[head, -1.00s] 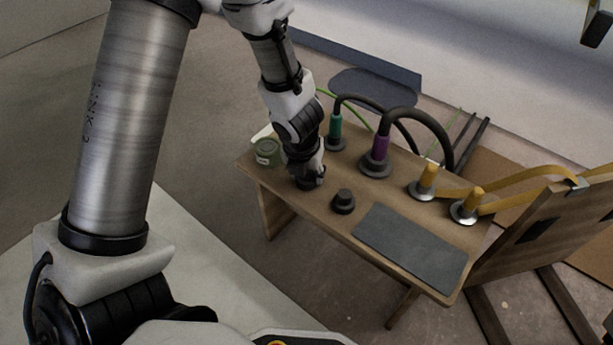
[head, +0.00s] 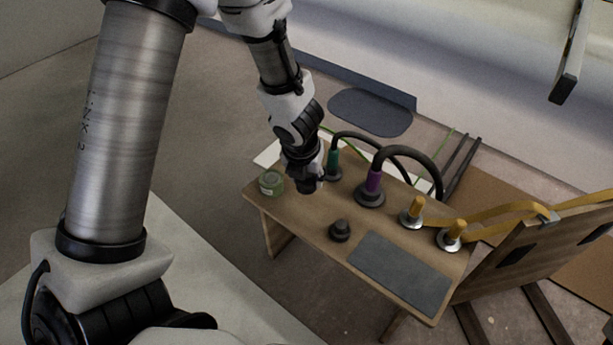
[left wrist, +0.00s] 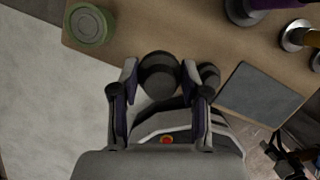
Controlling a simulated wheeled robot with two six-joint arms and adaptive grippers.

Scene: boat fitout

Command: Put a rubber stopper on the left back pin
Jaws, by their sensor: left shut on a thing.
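My left gripper (head: 310,180) is shut on a black rubber stopper (left wrist: 158,75) and holds it above the left part of the wooden bench (head: 298,222). The stopper sits between both fingertips in the left wrist view; in the head view it is a dark shape below the fingers. A second black stopper (head: 340,230) stands on the bench near its front edge, apart from the gripper. It also shows just right of the fingers in the left wrist view (left wrist: 208,75). I cannot make out the left back pin. My right gripper is not in view.
A green round tin (head: 271,183) is at the bench's left end. Green (head: 333,163) and purple (head: 373,182) plugs with black hoses stand behind. Two yellow plugs (head: 416,208) (head: 454,231) with yellow straps are to the right. A grey mat (head: 402,272) lies in front.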

